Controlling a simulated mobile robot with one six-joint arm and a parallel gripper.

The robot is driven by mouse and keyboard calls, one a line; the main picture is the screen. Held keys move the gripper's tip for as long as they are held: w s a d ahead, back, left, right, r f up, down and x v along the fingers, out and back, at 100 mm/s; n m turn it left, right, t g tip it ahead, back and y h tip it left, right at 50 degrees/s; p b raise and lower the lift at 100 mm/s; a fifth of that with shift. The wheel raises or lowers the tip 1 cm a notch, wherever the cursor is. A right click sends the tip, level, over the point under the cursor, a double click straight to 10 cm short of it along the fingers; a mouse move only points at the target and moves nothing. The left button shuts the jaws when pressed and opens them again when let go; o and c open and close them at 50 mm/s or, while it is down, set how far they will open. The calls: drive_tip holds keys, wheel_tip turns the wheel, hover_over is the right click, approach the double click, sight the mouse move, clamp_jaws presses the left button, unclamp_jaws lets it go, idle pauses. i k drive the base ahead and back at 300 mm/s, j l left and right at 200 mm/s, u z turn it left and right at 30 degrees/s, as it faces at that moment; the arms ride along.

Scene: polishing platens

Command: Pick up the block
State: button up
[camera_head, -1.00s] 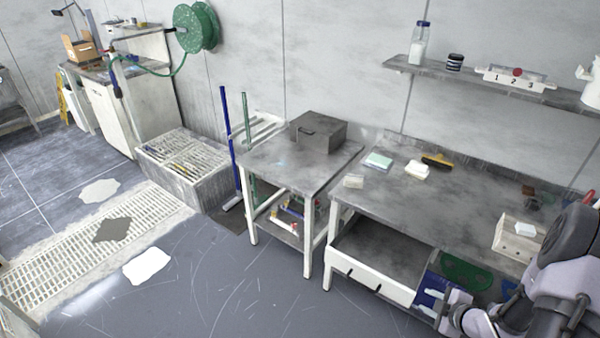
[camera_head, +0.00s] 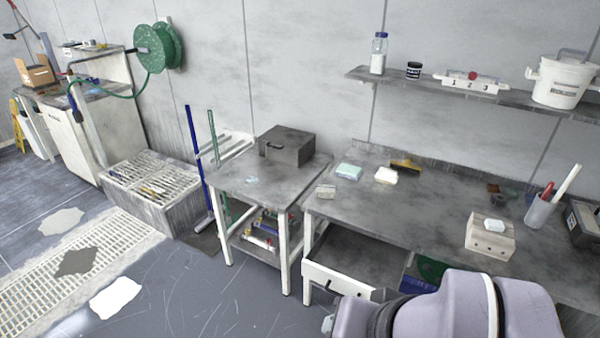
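A beige block (camera_head: 484,245) with small dark holes in its front stands on the right part of the grey workbench (camera_head: 440,210). A small pale, bluish-white piece (camera_head: 494,226) lies on its top. Smaller blocks lie further left on the bench: a pale green and white one (camera_head: 348,172), a white one (camera_head: 386,176) and a small beige one (camera_head: 325,191). I cannot tell which of these the task means. My arm crosses the bottom of the view, in front of the bench. My gripper's fingers are not visible, and nothing on the bench is touched by the visible arm.
A yellow-and-dark brush (camera_head: 405,165) lies at the bench's back. A grey cup (camera_head: 540,212) with a red-handled tool and a white rod stands right of the beige block. A dark box (camera_head: 287,147) sits on the side table (camera_head: 262,180). The wall shelf (camera_head: 430,87) holds containers. Middle bench is clear.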

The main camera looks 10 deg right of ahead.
sight(494, 224)
drive_tip(key=z, duration=1.45)
drive_tip(key=i+l+u, duration=0.1)
drive_tip(key=i, duration=0.45)
drive_tip(key=i+l, duration=0.2)
drive_tip(key=i, duration=0.35)
drive_tip(key=i+l+u, duration=0.15)
drive_tip(key=i, duration=0.4)
